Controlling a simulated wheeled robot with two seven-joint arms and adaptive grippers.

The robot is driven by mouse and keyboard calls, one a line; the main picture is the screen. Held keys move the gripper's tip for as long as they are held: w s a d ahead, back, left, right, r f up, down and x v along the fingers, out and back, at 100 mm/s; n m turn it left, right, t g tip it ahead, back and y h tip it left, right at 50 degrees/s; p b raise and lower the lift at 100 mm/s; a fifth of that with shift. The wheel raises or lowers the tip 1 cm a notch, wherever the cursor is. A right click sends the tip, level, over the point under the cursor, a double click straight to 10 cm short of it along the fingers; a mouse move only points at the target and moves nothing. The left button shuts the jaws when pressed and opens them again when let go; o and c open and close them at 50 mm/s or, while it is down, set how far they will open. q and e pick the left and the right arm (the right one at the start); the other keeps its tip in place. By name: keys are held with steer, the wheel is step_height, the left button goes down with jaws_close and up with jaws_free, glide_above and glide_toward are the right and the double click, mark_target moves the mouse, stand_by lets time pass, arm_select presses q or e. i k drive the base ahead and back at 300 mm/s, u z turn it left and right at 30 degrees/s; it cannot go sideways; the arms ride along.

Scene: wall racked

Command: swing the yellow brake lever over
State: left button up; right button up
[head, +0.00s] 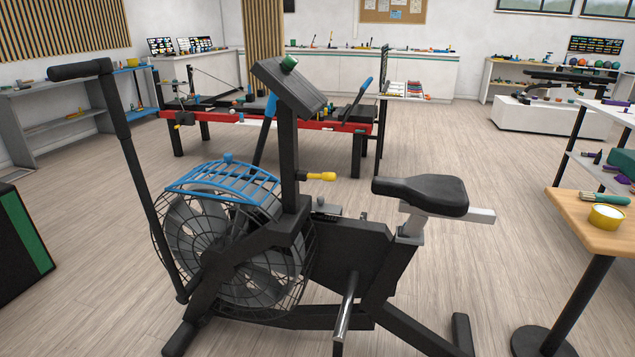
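The yellow brake lever (322,176) sticks out to the right from the upright post of a black exercise bike, a little below the post's middle. It lies about level, with its thicker yellow end pointing right toward the saddle. Neither of my grippers shows in the head view, and nothing touches the lever.
The bike has a caged fan (225,250) under a blue rack (222,183), a tall black handle (118,120) at left and a black saddle (420,195) at right. A wooden table (595,222) stands at right. A red-framed bench (345,127) stands behind. Open floor surrounds the bike.

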mark_target(329, 177)
steer(key=z, duration=0.05)
steer(key=i, duration=1.85)
steer(key=u, duration=0.3)
